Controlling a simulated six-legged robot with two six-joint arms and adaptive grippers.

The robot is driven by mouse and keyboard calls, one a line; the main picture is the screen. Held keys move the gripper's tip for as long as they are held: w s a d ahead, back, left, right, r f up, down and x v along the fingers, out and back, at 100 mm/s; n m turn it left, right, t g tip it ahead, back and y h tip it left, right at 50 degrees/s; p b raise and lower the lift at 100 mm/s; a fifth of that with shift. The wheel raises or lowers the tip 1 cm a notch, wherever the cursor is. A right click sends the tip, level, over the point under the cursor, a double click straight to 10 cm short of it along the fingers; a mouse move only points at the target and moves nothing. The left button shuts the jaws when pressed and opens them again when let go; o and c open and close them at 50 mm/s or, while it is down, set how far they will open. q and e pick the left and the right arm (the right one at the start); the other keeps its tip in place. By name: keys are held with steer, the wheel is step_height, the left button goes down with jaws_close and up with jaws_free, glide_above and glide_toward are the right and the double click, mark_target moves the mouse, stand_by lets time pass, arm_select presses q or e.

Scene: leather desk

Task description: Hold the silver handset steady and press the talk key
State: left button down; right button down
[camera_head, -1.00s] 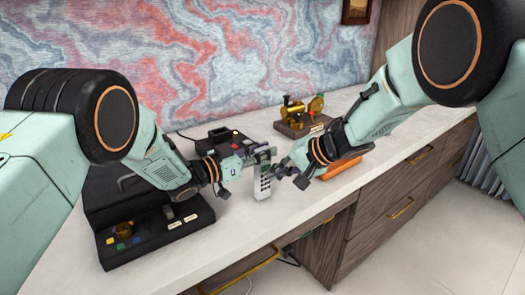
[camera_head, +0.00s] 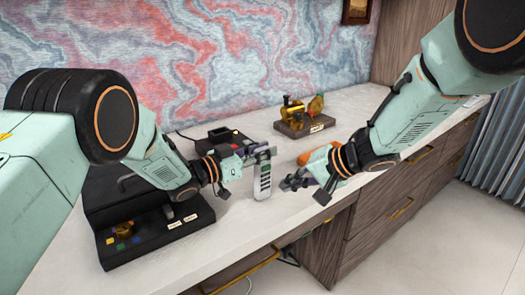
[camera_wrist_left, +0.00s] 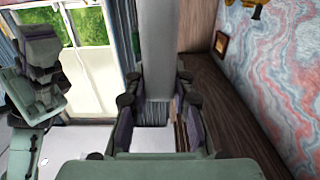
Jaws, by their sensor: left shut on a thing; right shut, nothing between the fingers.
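In the left wrist view the handset (camera_wrist_left: 167,50) is a plain grey bar between the fingers of my left gripper (camera_wrist_left: 158,95). My right gripper (camera_head: 287,184) is shut and empty, just right of the handset, with a small gap between them. The keys are too small to tell which is the talk key. Whether the handset's lower end touches the desk is unclear.
A black case (camera_head: 150,240) with coloured pieces lies at the left. A dark device (camera_head: 218,137) with a red part stands behind my left gripper. A brass model on a wooden base (camera_head: 297,128) is at the back. An orange object (camera_head: 318,155) lies partly behind my right gripper.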

arm_select(q)
steer(key=shift+r, duration=0.1)
steer(key=c, duration=1.1)
jaws_free()
steer(key=shift+o, duration=0.2)
arm_select(e)
steer(key=shift+s+d, duration=0.25)
steer(key=shift+s, duration=0.15)
arm_select(q)
steer(key=shift+a, duration=0.1)
